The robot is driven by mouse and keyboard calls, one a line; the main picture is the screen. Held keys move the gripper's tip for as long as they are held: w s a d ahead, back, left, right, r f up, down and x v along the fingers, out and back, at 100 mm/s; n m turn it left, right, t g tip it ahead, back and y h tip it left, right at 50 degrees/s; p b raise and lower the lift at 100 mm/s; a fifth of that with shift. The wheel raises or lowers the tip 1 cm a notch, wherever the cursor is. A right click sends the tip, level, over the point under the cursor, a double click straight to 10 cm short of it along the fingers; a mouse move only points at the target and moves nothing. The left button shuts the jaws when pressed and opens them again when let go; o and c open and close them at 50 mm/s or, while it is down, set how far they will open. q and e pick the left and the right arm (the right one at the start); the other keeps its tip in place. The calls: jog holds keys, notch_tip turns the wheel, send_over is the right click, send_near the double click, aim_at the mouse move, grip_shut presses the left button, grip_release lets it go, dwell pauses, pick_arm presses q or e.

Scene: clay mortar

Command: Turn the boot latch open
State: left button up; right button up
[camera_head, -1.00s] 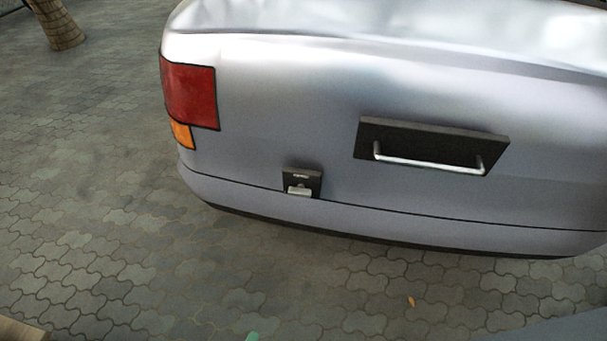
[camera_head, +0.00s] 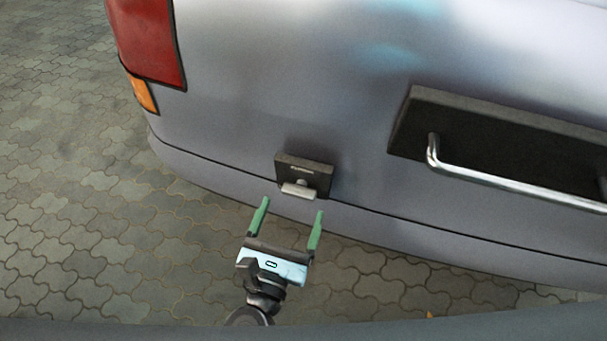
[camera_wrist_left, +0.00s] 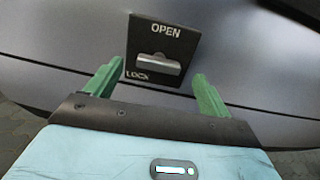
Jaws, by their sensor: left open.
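The boot latch is a small silver handle (camera_head: 298,190) on a dark plate (camera_head: 304,172), low on the back of the silver car. In the left wrist view the handle (camera_wrist_left: 158,63) lies roughly level, and the plate (camera_wrist_left: 185,42) reads OPEN at its top and LOCK at its lower left. My left gripper (camera_head: 292,208), with green fingers, is open and empty just in front of and below the latch. In the left wrist view its fingertips (camera_wrist_left: 158,72) lie on either side of the handle, apart from it. My right gripper is not in view.
A silver bar handle (camera_head: 510,185) on a dark panel sticks out from the boot to the right of the latch. The bumper (camera_head: 400,236) runs below the latch. Paved ground (camera_head: 80,220) is clear to the left.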

aim_at(297, 196)
pick_arm(q)
jog(key=shift+p+x, duration=0.55)
jog(key=shift+x, duration=3.3)
jog(key=shift+c, duration=0.3)
jog(key=c, duration=0.9)
